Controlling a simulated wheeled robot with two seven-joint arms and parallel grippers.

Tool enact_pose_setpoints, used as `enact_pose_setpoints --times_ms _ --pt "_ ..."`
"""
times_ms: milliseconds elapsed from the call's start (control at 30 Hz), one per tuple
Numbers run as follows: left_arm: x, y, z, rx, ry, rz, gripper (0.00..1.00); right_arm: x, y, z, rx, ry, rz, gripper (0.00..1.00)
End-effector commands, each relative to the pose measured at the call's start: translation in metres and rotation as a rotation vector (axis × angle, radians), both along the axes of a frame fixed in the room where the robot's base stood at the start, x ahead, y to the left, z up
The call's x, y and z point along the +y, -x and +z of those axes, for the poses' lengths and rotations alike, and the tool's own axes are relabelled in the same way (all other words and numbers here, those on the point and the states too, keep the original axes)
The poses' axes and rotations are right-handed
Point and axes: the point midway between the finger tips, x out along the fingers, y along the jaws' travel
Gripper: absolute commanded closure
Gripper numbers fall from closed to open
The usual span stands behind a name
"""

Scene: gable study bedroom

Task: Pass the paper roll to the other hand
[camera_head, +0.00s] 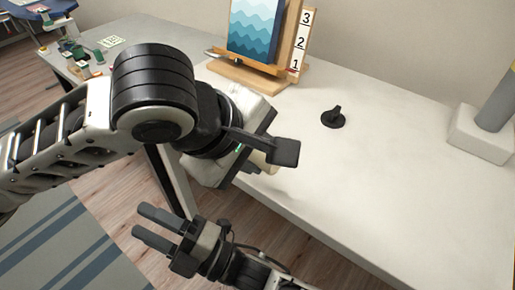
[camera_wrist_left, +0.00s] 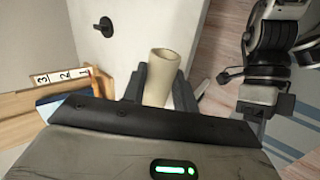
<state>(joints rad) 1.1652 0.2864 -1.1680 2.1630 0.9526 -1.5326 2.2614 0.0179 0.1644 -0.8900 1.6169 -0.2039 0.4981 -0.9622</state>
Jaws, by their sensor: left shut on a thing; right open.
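The paper roll (camera_wrist_left: 160,78) is a cream, hollow tube. In the left wrist view it stands between the two dark fingers of my left gripper (camera_wrist_left: 158,82), which is shut on it, with its open end beyond the fingertips. In the head view my left gripper (camera_head: 272,145) is over the desk's front edge, and only a small cream part of the roll (camera_head: 260,161) shows behind a finger. My right gripper (camera_head: 143,223) is open and empty, lower and to the left, over the floor, its fingers pointing left. It is apart from the roll.
The white desk (camera_head: 370,180) has clear room at its front and middle. A small black object (camera_head: 333,117) stands on it. A wooden easel with a wave picture (camera_head: 253,30) and a number strip (camera_head: 302,40) is behind. A grey post on a white base (camera_head: 482,135) stands right.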

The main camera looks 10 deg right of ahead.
Motion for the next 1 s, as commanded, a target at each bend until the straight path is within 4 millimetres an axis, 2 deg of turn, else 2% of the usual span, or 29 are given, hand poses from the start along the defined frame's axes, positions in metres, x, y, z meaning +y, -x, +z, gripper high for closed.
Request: enact_pose_setpoints --times_ms 33,200,300,400,500,633,800,1000 --pt "0.000 0.000 0.000 0.000 0.000 0.000 0.94 -0.018 -0.007 -0.021 0.138 0.010 -0.037 0.46" --pt "0.000 0.000 0.000 0.000 0.000 0.000 0.94 -0.084 -0.025 -0.084 0.570 0.000 -0.181 0.46" --pt "0.000 0.000 0.000 0.000 0.000 0.000 0.94 -0.126 -0.025 -0.118 0.793 -0.031 -0.282 0.46" --pt "0.000 0.000 0.000 0.000 0.000 0.000 0.94 -0.168 -0.018 -0.140 1.022 -0.127 -0.406 0.46" --pt "0.000 0.000 0.000 0.000 0.000 0.000 0.94 -0.206 -0.002 -0.140 1.291 -0.364 -0.537 0.46" --pt "0.000 0.000 0.000 0.000 0.000 0.000 0.94 -0.238 0.019 -0.140 1.493 -0.557 -0.636 0.46" --pt "0.000 0.000 0.000 0.000 0.000 0.000 0.94 -0.254 0.033 -0.141 1.596 -0.656 -0.685 0.46" --pt "0.000 0.000 0.000 0.000 0.000 0.000 0.94 -0.255 0.034 -0.141 1.606 -0.666 -0.688 0.46"
